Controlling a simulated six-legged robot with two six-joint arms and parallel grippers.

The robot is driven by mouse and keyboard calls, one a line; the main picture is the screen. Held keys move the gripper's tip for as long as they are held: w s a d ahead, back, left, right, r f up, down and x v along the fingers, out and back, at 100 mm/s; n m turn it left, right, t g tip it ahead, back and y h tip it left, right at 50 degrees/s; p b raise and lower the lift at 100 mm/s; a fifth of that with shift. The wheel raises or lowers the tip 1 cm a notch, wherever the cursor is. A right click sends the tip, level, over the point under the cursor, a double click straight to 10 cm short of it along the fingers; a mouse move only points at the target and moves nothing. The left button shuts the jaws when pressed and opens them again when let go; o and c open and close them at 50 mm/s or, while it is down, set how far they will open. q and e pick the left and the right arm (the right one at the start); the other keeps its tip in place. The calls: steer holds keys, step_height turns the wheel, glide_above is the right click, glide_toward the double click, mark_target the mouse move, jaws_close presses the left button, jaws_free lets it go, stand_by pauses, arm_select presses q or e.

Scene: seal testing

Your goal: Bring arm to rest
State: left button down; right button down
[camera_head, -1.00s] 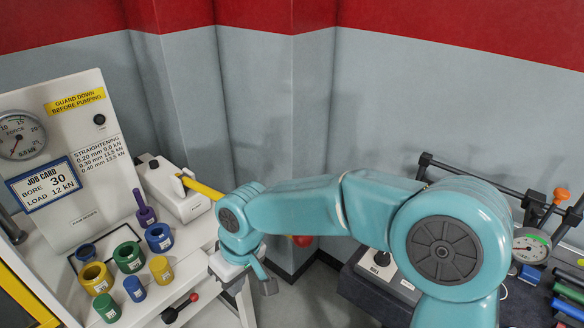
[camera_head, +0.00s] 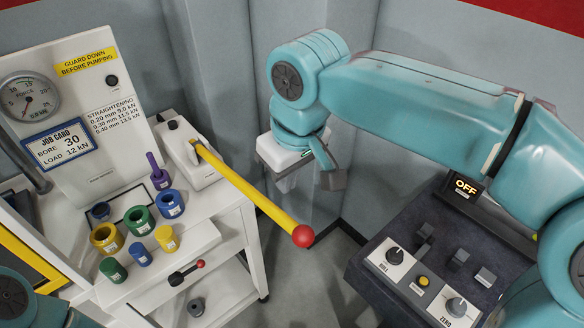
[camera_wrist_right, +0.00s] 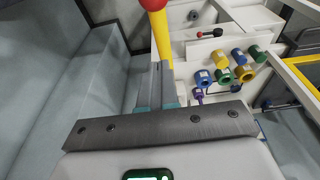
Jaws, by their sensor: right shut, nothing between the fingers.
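My right arm (camera_head: 430,95) is teal and reaches in from the right, raised in front of the grey wall corner. My right gripper (camera_head: 312,183) points down at its end, shut and empty, above and behind the yellow lever in the picture. In the right wrist view the closed fingers (camera_wrist_right: 157,88) show beyond a dark metal bar, with nothing between them. The yellow lever (camera_head: 245,190) with a red ball end (camera_head: 302,236) slopes out from the white pump unit; it also shows in the wrist view (camera_wrist_right: 161,38). My left gripper is out of view.
A white bench holds several coloured rings, including a green one (camera_head: 139,219), and a panel with a gauge (camera_head: 30,98). A red-knobbed handle (camera_head: 187,272) sticks out from its front. A dark bench (camera_head: 365,262) with a control box (camera_head: 420,282) stands at right.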

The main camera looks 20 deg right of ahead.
steer(key=b, duration=0.4)
glide_above(277, 211)
steer(key=s, duration=0.1)
steer(key=f, duration=0.5)
steer(key=shift+s+d+f, duration=0.1)
steer(key=shift+d+f, duration=0.1)
steer(key=shift+f, duration=0.3)
steer(key=shift+a, duration=0.1)
steer(key=s+d+b+x, duration=0.1)
steer(key=s+b+x, duration=0.2)
steer(key=b+x, duration=0.9)
steer(key=x, duration=0.3)
steer(key=shift+d+f, duration=0.2)
steer(key=shift+f, duration=0.25)
steer(key=shift+s, duration=0.1)
